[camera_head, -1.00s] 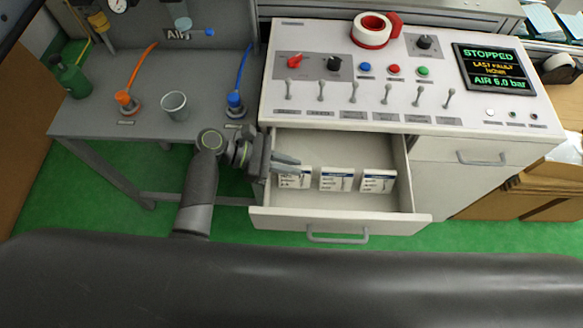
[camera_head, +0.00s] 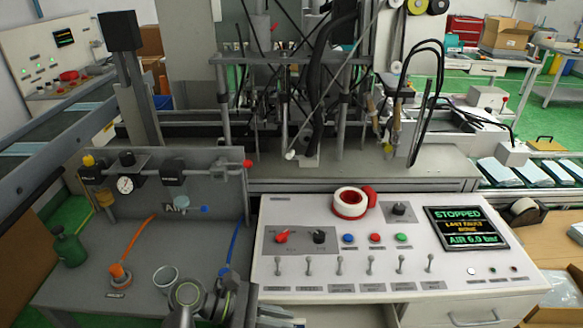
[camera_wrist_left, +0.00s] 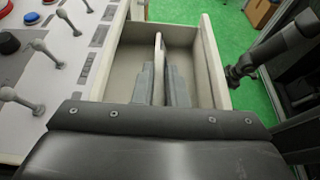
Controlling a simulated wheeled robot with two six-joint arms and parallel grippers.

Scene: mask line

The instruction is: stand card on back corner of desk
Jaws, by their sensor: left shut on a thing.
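My left gripper (camera_wrist_left: 165,84) is shut on a thin, pale card (camera_wrist_left: 159,52) seen edge-on between its fingers in the left wrist view. The card is upright above the open drawer (camera_wrist_left: 213,60); its printed face cannot be seen. In the head view my left wrist is at the bottom edge, left of the desk's front, and the card cannot be made out. The white desk (camera_head: 283,213) has a sloping control panel top. My right gripper is not in view.
A tape roll (camera_head: 350,203) sits near the desk's back edge, with a red knob beside it. Toggle levers (camera_head: 339,266), buttons and a screen (camera_head: 466,229) fill the panel. The back left corner looks clear. A grey bench (camera_head: 85,270) with hoses and a cup (camera_head: 165,278) stands left.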

